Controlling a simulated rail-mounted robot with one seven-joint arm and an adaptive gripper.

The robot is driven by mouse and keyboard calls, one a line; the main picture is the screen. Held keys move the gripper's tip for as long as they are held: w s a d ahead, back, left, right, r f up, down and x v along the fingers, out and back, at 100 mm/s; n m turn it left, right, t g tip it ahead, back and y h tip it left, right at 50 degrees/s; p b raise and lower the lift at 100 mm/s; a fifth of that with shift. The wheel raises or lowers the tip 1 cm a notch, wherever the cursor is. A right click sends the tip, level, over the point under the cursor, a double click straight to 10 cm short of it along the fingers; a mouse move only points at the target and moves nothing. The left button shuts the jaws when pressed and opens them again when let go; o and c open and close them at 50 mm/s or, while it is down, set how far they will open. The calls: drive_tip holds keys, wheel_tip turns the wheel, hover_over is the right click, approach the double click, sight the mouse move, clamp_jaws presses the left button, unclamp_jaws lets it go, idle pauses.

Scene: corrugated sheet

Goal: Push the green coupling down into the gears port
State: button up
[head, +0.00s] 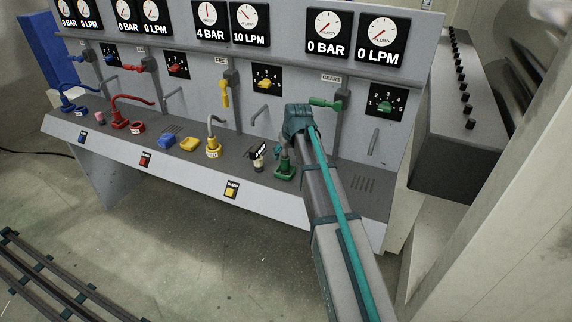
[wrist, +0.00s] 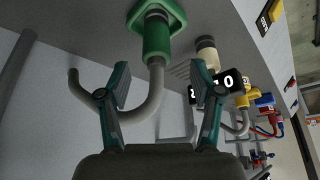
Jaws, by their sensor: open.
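The green coupling (wrist: 156,40), a cylinder with a grey hose (wrist: 155,95), stands at the green port (wrist: 174,13) in the wrist view. A narrow grey ring shows between them; I cannot tell how deep the coupling sits. In the head view the green port and coupling (head: 285,170) are on the console shelf below the GEARS label (head: 331,78), partly covered by my arm. My gripper (wrist: 162,88) is open and empty. In the wrist view its teal fingers spread to either side of the hose, with the tips short of the coupling's body.
A cream cylinder (wrist: 207,50) with a black numbered tag (wrist: 232,82) stands close beside the green port. The yellow coupling (head: 213,146) and red hose (head: 118,112) are farther left. A green lever (head: 325,103) is on the panel above. Bare shelf lies right of the port.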

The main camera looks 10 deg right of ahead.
sight(285, 157)
drive_tip(key=shift+p+x, duration=1.05)
drive_tip(key=shift+x, duration=1.2)
drive_tip(key=shift+w+d+f, duration=0.15)
drive_tip(key=shift+w+f, duration=0.25)
drive_tip(key=shift+f, duration=0.15)
clamp_jaws()
